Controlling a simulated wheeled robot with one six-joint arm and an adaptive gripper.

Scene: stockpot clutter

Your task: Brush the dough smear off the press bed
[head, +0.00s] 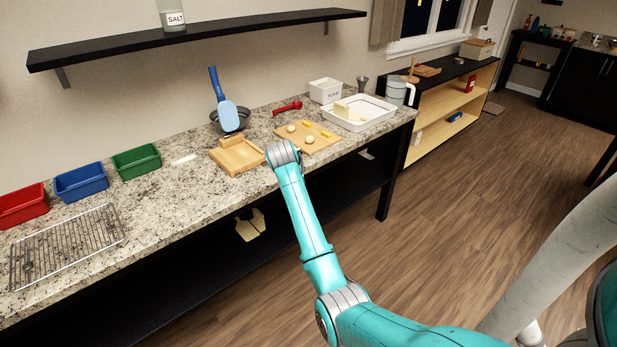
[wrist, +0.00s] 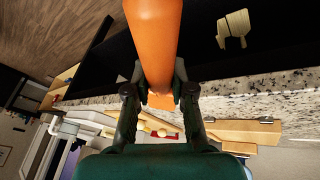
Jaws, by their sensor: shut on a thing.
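The wooden press (head: 237,155) lies on the granite counter, left of the dough board; its boards and metal fittings also show in the wrist view (wrist: 235,131). I cannot make out a dough smear on its bed. My gripper (wrist: 160,98) is shut on a thick orange thing (wrist: 153,35), which fills the upper middle of the wrist view. Its far end and any bristles are not visible. My gripper is by the counter's front edge, near the press. In the head view my wrist hides the fingers and the orange thing.
A board with dough balls (head: 322,142), a white tray (head: 357,122) and a red tool (head: 287,107) are to the right. A pan with a blue-handled tool (head: 228,115) stands behind the press. Bins (head: 81,182) and a wire rack (head: 65,247) are left. A black shelf (head: 200,35) hangs above.

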